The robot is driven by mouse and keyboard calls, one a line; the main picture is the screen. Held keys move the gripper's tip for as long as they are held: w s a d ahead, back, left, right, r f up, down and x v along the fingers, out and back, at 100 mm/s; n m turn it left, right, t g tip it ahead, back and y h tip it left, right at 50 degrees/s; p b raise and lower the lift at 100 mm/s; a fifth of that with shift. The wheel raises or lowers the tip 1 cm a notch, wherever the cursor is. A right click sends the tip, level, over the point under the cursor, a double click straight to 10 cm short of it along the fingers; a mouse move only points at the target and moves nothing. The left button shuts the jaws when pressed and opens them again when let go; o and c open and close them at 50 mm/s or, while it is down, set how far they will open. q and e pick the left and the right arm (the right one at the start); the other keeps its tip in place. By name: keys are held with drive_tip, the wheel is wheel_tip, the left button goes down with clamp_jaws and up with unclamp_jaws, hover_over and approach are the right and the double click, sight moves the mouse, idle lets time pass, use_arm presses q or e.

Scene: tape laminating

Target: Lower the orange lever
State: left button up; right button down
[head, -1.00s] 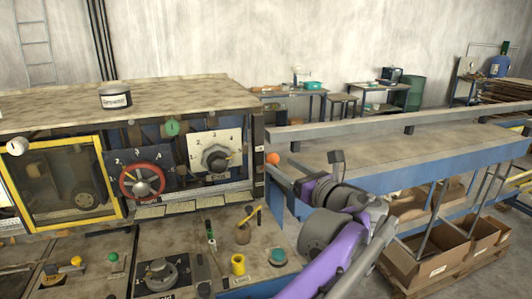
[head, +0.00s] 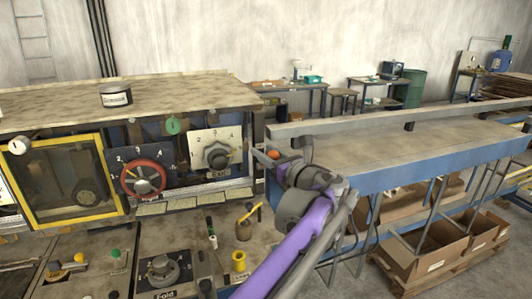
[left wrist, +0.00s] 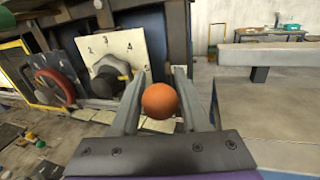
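The orange lever's round knob (head: 272,154) is at the right end of the machine's control panel in the head view. It is large and central in the left wrist view (left wrist: 160,100). Its shaft is hidden. My left gripper (head: 264,157) is at the knob, with its arm reaching up from the lower right part of the head view. In the left wrist view its two fingers (left wrist: 166,72) are apart, one on each side of the knob, and do not look closed on it. Whether either finger touches the knob is unclear. My right gripper is not in view.
Left of the knob, the panel has a black dial (head: 217,156), a red dial (head: 142,178) and a yellow-framed window (head: 112,215). A yellow cup (head: 239,261) and small tools stand on the lower ledge. A long blue-edged table (head: 420,155) extends right, above cardboard boxes (head: 425,262).

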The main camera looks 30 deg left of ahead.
use_arm(q)
clamp_jaws()
idle(1.1)
